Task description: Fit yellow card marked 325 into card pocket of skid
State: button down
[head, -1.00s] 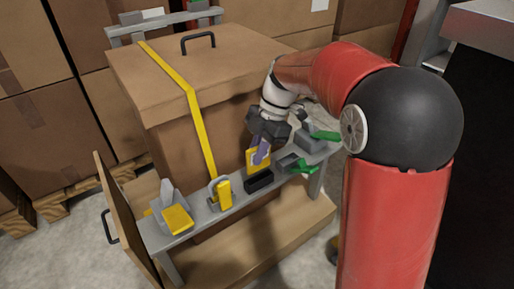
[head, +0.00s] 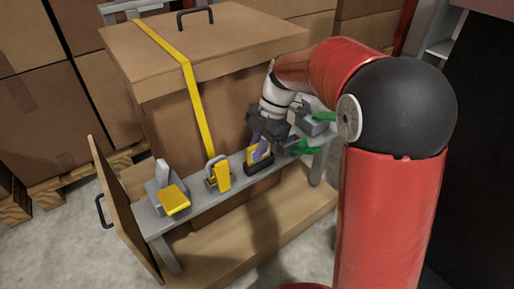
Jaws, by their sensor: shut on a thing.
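My gripper (head: 262,150), with purple fingers, is shut on the yellow card (head: 251,154), which stands roughly upright. The black card pocket (head: 260,168) sits on the grey rail of the skid (head: 200,235). The card's lower edge is at the pocket's opening, and its lower part is hidden by the fingers and the pocket's front wall. I cannot tell how deep it sits. The number on the card is too small to read.
On the rail (head: 196,206) left of the pocket are a yellow padlock (head: 222,177) and a grey clamp with a yellow lever (head: 174,199). Right of it are grey clamps with green levers (head: 305,147). A strapped brown crate (head: 180,110) stands close behind.

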dwell(0.4)
jog(key=c, duration=1.4)
grip_release()
jog(key=p+v, duration=0.1)
jog(key=v, duration=0.6)
jog(key=shift+w+d+r+p, duration=0.1)
jog(key=shift+w+r+p, duration=0.1)
jog(key=shift+p, duration=0.15)
jog(key=shift+r, duration=0.1)
